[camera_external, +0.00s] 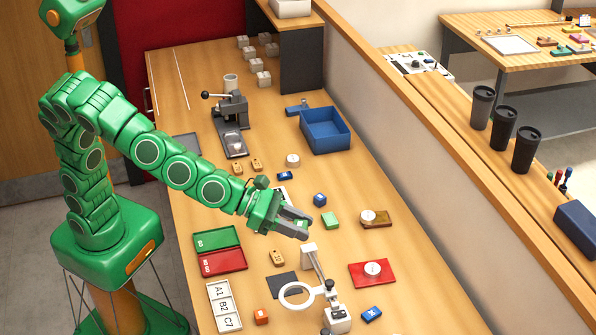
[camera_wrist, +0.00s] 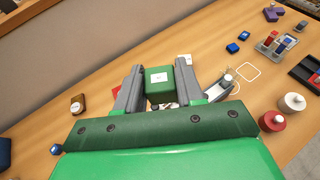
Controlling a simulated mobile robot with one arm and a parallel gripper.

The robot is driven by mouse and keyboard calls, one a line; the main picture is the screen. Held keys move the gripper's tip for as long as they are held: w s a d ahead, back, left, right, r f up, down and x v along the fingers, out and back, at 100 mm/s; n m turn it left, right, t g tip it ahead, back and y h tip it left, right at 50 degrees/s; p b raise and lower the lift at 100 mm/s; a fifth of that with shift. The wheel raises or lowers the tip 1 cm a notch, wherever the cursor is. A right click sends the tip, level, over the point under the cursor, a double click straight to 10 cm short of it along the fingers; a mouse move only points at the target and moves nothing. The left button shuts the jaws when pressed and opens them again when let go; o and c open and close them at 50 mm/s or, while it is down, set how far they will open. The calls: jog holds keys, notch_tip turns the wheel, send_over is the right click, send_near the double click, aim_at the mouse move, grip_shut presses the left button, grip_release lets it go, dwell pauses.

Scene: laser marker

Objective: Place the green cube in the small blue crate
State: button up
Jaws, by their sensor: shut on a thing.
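My gripper (camera_external: 303,229) is shut on a green cube (camera_wrist: 158,90) with a white label, which sits between the two grey fingers in the wrist view (camera_wrist: 158,92). In the external view the fingers mostly hide this cube, and the gripper hangs over the middle of the table. Another green block (camera_external: 330,220) lies on the table just right of the fingers. The small blue crate (camera_external: 327,143) stands farther back on the table, apart from the gripper. Its inside looks empty. A blue edge shows at the far left of the wrist view.
A magnifier stand (camera_external: 312,262) rises in front. A press (camera_external: 232,112) stands left of the crate. A low wall (camera_external: 400,125) runs along the right.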

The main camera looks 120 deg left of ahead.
jog(key=shift+s+a+f+m+h, duration=1.35)
jog(key=shift+s+a+f+h, duration=0.3)
jog(key=shift+a, duration=1.25)
jog(key=shift+s+a+f+m+h, duration=1.35)
jog(key=shift+s+a+f+h, duration=0.3)
jog(key=shift+a, duration=1.25)
jog(key=shift+s+a+r+m+g+h, duration=1.7)
jog(key=shift+s+a+r+m+h, duration=2.2)
jog(key=shift+s, duration=2.6)
notch_tip(320, 180, down, 20)
jog(key=a+n+y, duration=0.1)
jog(key=a, duration=0.1)
jog(key=w+a+f, duration=0.1)
jog(key=w+f, duration=0.2)
jog(key=w, duration=0.1)
jog(key=w+a+f, duration=0.2)
jog(key=w+f, duration=0.1)
jog(key=w, duration=0.1)
jog(key=w+a+f, duration=0.1)
jog(key=w+f, duration=0.2)
jog(key=w, duration=0.1)
jog(key=shift+a+f, duration=0.1)
jog(key=shift+a, duration=0.05)
jog(key=shift+w+a+f, duration=0.25)
jog(key=shift+w+f, duration=0.3)
jog(key=shift+f, duration=1.5)
